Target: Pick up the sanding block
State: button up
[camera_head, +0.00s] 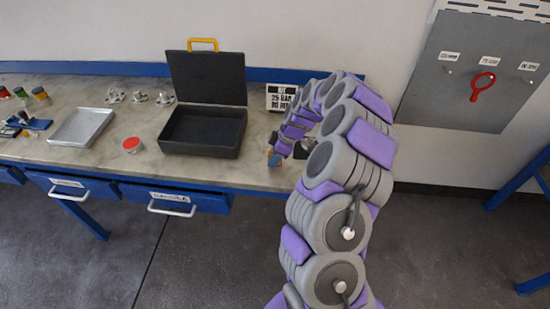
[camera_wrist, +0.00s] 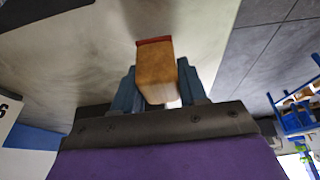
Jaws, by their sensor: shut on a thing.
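The sanding block (camera_wrist: 155,75) is a tan-brown block with a red edge at its far end, seen in the wrist view. It sits between the two blue-grey fingers of my gripper (camera_wrist: 157,90), which are shut on it. In the head view my gripper (camera_head: 275,158) is at the right end of the workbench, near its front edge, and the block shows only as a small brown patch (camera_head: 271,155). My arm hides part of the bench there. I cannot tell whether the block touches the bench top.
An open black case (camera_head: 202,148) stands left of my gripper on the workbench (camera_head: 100,160). Drawers with handles (camera_head: 172,208) sit below the front edge.

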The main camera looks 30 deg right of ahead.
jog(key=shift+r, duration=0.75)
jog(key=shift+s+r, duration=0.15)
jog(key=shift+r, duration=0.1)
jog(key=shift+s+a+p, duration=0.3)
jog(key=shift+s+p, duration=0.1)
jog(key=shift+s, duration=0.4)
jog(key=s+a+r+p, duration=0.1)
jog(key=s+a, duration=0.5)
jog(key=s, duration=0.6)
jog(key=shift+s+p, duration=0.2)
jog(key=shift+p, duration=0.5)
jog(key=shift+a, duration=0.1)
